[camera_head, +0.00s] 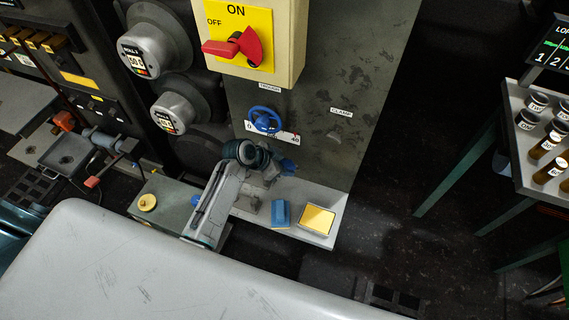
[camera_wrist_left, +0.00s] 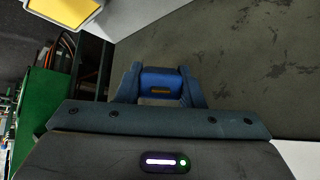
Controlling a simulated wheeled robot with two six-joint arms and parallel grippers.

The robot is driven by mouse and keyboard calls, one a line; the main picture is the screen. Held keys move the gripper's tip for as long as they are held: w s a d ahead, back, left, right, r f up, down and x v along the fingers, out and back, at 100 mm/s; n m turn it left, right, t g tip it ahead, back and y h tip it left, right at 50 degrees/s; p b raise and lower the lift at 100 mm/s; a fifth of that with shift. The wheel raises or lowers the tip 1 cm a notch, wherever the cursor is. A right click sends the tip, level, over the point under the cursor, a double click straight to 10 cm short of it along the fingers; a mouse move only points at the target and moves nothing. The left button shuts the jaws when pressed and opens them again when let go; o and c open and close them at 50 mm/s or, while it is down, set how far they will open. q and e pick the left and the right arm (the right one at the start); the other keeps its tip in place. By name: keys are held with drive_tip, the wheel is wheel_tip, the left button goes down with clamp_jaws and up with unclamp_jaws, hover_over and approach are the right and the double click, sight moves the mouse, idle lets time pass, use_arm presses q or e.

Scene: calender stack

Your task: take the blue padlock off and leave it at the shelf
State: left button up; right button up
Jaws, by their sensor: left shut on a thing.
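The blue padlock (camera_wrist_left: 160,84) sits between the two fingers of my left gripper (camera_head: 284,166), which is shut on it. The wrist view shows its blue body with a small yellowish mark. In the head view the gripper is in front of the grey machine panel, just above the shelf (camera_head: 322,195), and mostly covers the padlock. The red switch handle (camera_head: 232,46) on its yellow plate points toward OFF, with no padlock seen on it. My right gripper is not in view.
A blue block (camera_head: 281,213) and a yellow-topped tray (camera_head: 317,219) occupy the shelf's front part. A blue handwheel (camera_head: 264,119) is just above my left gripper. A small peg (camera_head: 334,135) sits under the CLAMP label. A rack of jars (camera_head: 540,120) stands at right.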

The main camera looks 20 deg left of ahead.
use_arm(q)
drive_tip(key=shift+a+f, duration=0.1)
drive_tip(key=shift+f, duration=0.1)
wheel_tip(320, 180, down, 6)
drive_tip(key=b, duration=0.4)
drive_tip(key=shift+f+b, duration=0.5)
drive_tip(key=shift+f, duration=0.6)
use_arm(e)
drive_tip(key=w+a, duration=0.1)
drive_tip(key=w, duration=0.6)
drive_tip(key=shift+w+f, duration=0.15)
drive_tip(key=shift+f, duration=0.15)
use_arm(q)
drive_tip(key=shift+f+b, duration=0.95)
drive_tip(key=shift+f, duration=0.15)
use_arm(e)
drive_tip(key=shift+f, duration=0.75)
use_arm(q)
drive_tip(key=shift+s+f, duration=0.1)
drive_tip(key=shift+f, duration=0.05)
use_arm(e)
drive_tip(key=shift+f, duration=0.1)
